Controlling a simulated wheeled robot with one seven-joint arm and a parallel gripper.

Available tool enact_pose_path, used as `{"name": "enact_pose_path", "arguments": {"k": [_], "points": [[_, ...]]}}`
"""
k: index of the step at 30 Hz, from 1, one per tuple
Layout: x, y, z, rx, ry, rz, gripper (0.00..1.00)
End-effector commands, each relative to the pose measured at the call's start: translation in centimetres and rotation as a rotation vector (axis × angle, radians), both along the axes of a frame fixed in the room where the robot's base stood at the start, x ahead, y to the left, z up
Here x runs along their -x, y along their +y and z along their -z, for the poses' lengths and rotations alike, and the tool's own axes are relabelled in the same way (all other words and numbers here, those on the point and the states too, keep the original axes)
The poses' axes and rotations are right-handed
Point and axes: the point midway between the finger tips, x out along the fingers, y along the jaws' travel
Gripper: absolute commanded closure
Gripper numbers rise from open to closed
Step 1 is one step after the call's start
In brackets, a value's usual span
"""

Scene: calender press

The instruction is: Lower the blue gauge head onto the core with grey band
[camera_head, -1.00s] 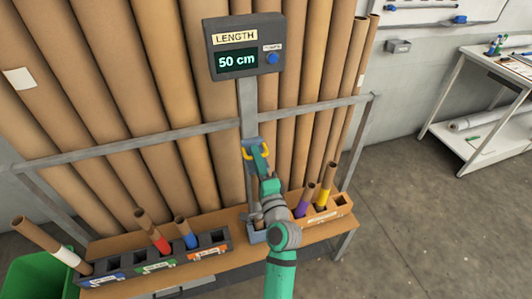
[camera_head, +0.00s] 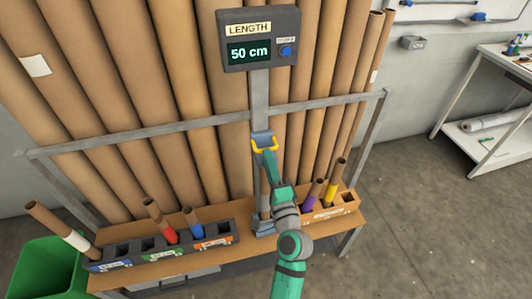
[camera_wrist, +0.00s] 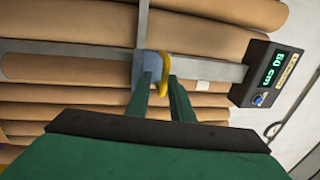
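The blue gauge head (camera_head: 262,138) with its yellow handle (camera_head: 264,148) sits on the upright grey post, high above the bench. In the wrist view the gauge head (camera_wrist: 147,66) and handle (camera_wrist: 164,75) are straight ahead. My gripper (camera_head: 265,154) is at the handle; its two fingers (camera_wrist: 162,82) stand apart with the handle between their tips, and a gap shows beside the left finger. A brown core (camera_head: 263,184) stands upright below the head in the blue-grey holder (camera_head: 265,228), partly behind my arm.
The LENGTH display (camera_head: 258,40) reads 50 cm. A dark rack (camera_head: 148,248) with tilted red- and blue-banded cores stands left on the bench; a white-banded core leans at its end. An orange rack (camera_head: 332,212) holds purple- and yellow-banded cores at right. Tall tubes (camera_head: 176,90) fill the back.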

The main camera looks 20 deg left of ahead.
Motion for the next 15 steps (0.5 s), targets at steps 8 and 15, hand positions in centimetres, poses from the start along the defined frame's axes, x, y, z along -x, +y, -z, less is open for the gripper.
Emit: {"name": "enact_pose_path", "arguments": {"k": [8,15], "points": [[3.9,-2.9,0.9,-0.001,0.001,0.002,0.81],[5.4,-4.0,1.0,-0.001,-0.003,0.001,0.81]]}}
